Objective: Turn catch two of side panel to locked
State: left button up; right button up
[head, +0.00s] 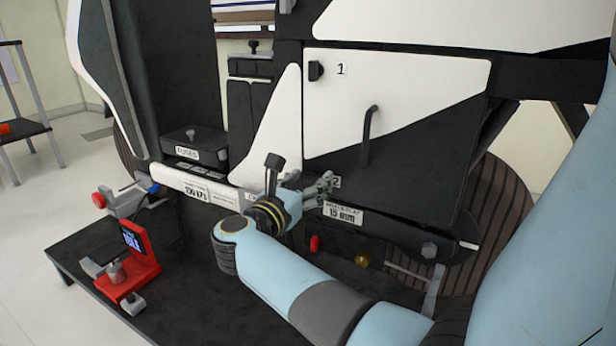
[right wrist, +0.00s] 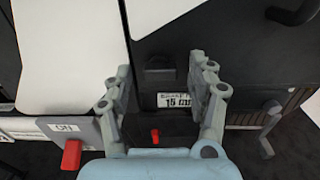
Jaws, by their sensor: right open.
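The side panel (head: 420,85), white above and black below, has a bent black handle (head: 368,135). Catch one (head: 316,71) is a dark knob beside the numeral 1 at its upper left. My right gripper (head: 325,188) is open at the panel's lower left corner, beside the numeral 2, and covers catch two in the head view. In the right wrist view, catch two (right wrist: 160,66) is a dark block above the "15 mm" label (right wrist: 173,100). It lies ahead of and between the open fingers (right wrist: 163,88), with no visible contact. My left gripper is not in view.
A red stand with a small screen (head: 140,255) and metal parts sit on the dark platform (head: 190,315). A red lever (right wrist: 71,157) by an "ON" plate is left of the gripper. A bolt (head: 429,249) and brown ribbed wheel (head: 500,200) are at right.

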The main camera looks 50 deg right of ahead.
jog(key=shift+c, duration=0.2)
jog(key=c, duration=1.1)
